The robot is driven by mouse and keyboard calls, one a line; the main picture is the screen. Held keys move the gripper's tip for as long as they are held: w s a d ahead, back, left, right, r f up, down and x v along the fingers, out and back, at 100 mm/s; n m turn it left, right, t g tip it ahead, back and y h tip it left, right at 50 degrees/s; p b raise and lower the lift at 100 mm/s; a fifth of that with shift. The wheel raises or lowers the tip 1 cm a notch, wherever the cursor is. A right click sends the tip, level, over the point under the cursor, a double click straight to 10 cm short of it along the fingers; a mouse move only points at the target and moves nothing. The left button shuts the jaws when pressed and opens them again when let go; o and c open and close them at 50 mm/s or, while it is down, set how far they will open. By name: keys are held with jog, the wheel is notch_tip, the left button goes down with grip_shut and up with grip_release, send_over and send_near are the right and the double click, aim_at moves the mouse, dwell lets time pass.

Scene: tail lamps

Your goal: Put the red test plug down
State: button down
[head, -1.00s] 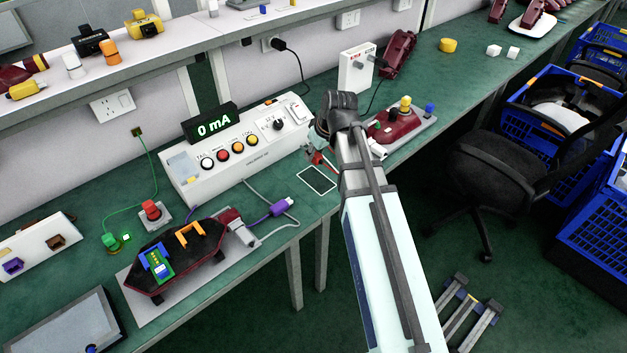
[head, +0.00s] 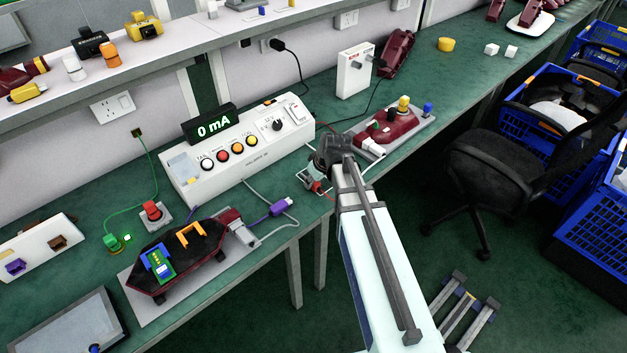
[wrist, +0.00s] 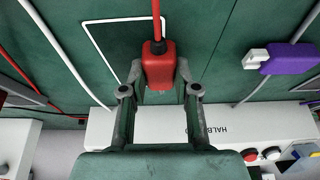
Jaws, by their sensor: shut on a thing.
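The red test plug (wrist: 158,66) is between the two fingers of my gripper (wrist: 159,78), with its red cable running up out of the wrist view. My gripper is shut on it. In the head view the plug (head: 317,187) shows as a small red patch beside my gripper (head: 313,182), low over the bench's front part. A white outlined rectangle (wrist: 84,30) on the green bench lies beneath and to the left of the plug in the wrist view. My gripper mostly covers this outline in the head view. I cannot tell whether the plug touches the bench.
A purple connector (head: 279,207) lies to the left, a red lamp on a tray (head: 392,128) to the right. The bench's front edge is close.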

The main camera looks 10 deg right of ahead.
jog(key=shift+f, duration=0.2)
jog(key=shift+f, duration=0.15)
jog(key=c, duration=0.9)
grip_release()
jog(key=shift+o, duration=0.2)
jog(key=shift+r, duration=0.35)
jog(key=b+v, duration=0.1)
jog(key=v, duration=1)
jog(key=shift+s+r+b, duration=0.25)
jog(key=shift+r+b, duration=0.1)
jog(key=shift+b, duration=0.05)
